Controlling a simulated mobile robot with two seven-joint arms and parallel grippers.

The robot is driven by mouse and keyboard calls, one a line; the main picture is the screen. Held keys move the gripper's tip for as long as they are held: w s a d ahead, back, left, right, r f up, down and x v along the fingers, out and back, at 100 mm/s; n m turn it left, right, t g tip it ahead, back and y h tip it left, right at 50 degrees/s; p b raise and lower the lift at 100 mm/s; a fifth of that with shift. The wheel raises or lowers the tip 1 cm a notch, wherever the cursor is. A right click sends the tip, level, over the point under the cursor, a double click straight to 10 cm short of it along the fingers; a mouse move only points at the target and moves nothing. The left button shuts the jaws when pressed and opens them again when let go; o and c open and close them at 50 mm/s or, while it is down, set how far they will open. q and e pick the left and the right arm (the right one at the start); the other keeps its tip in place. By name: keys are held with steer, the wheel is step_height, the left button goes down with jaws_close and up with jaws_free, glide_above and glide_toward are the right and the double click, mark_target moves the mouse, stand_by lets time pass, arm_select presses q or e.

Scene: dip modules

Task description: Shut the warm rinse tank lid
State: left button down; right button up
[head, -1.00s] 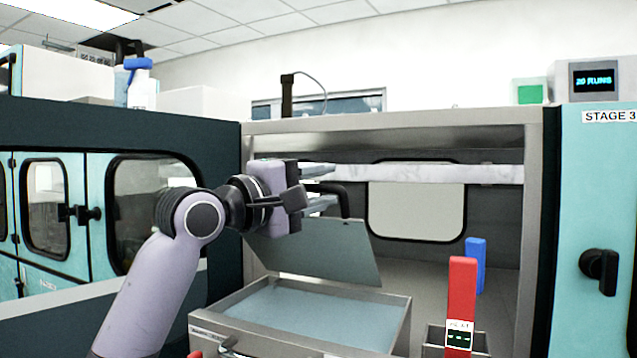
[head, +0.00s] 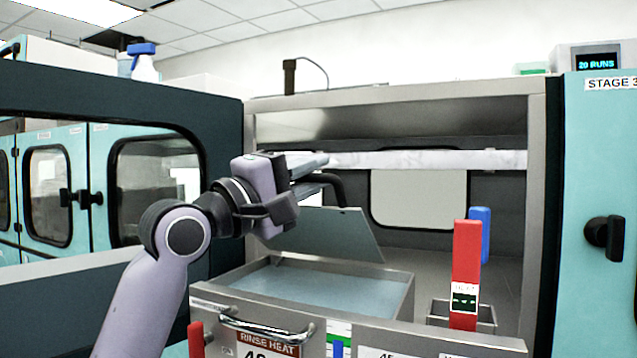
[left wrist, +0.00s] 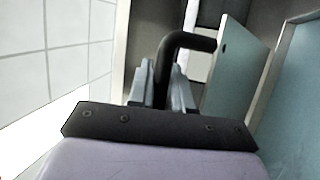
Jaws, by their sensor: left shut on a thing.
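The warm rinse tank lid (head: 330,236) is a grey-green panel, partly raised and tilted over the back of the tank. It also shows in the left wrist view (left wrist: 233,75). The tank (head: 325,288) is an open metal basin with pale blue liquid, labelled "RINSE HEAT" on its front. My left gripper (head: 322,180) is at the lid's upper edge. It is shut on the lid's black bar handle (left wrist: 180,42), which passes between the fingers in the left wrist view. My right gripper is in neither view.
A red upright block (head: 466,262) with a label and a blue one (head: 480,232) stand right of the tank, by a small metal box (head: 440,313). A metal bar handle (head: 265,328) is on the tank's front. Cabinet walls enclose both sides.

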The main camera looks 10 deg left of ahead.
arm_select(q)
steer(key=shift+m+t+h, duration=0.6)
steer(key=shift+h, duration=0.2)
steer(key=s+f+b, duration=0.1)
steer(key=f, duration=0.1)
steer(key=s+a+f+b, duration=0.1)
steer(key=s+f+b, duration=0.1)
steer(key=f, duration=0.1)
steer(key=s+f+b, duration=0.1)
steer(key=f, duration=0.1)
steer(key=shift+s+a+f+b, duration=0.25)
steer(key=shift+s+a+b, duration=0.05)
steer(key=shift+s, duration=0.05)
steer(key=shift+s+f, duration=0.15)
steer(key=shift+f, duration=0.2)
steer(key=c, duration=1.1)
jaws_free()
steer(key=shift+s+a, duration=0.1)
steer(key=shift+s, duration=0.05)
